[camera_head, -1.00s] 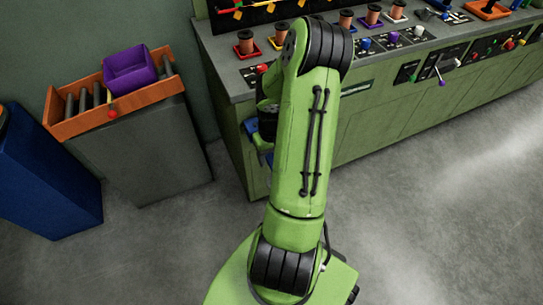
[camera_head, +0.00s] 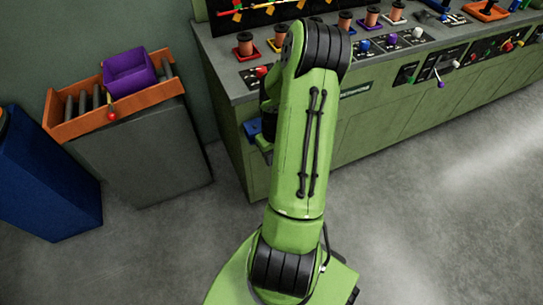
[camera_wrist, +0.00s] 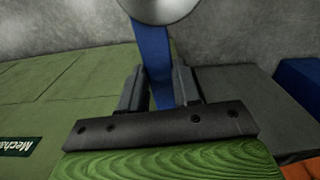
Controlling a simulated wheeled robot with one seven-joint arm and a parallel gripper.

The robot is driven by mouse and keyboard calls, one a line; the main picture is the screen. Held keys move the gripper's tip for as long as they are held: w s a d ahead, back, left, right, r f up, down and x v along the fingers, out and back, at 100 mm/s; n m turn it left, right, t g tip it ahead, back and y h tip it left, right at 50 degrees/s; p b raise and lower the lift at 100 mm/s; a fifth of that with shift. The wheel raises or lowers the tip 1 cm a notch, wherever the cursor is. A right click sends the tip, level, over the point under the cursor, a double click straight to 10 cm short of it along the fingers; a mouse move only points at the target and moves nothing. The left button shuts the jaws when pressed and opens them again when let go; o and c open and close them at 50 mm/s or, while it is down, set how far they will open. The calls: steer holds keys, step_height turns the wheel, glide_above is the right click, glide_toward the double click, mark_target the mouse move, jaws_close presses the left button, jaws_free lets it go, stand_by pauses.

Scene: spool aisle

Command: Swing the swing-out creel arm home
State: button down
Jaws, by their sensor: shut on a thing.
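The swing-out creel arm shows in the wrist view as a blue bar (camera_wrist: 153,48) with a round silver end (camera_wrist: 160,8) at the top edge. My gripper (camera_wrist: 159,78) has its two dark fingers on either side of the blue bar and is shut on it. In the head view, a small blue piece (camera_head: 251,127) shows at the left end of the green bench, beside my green arm. My arm hides most of that area, so the creel arm's hinge and full length are not visible there.
The green bench (camera_head: 400,122) carries several copper spools, knobs and levers. To the left stand a grey cabinet (camera_head: 145,155) with an orange roller tray (camera_head: 75,124) holding a purple bin (camera_head: 130,73), and a blue bin (camera_head: 45,190). Grey floor lies between cabinet and bench.

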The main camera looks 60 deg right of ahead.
steer(key=d+n+p, duration=0.1)
steer(key=d+n, duration=1)
steer(key=d, duration=0.1)
steer(key=shift+w, duration=0.15)
steer(key=shift+d, duration=0.1)
stand_by(0.4)
steer(key=c, duration=0.8)
jaws_free()
steer(key=shift+r, duration=0.15)
step_height(320, 180, up, 16)
steer(key=p, duration=0.4)
steer(key=shift+f, duration=0.25)
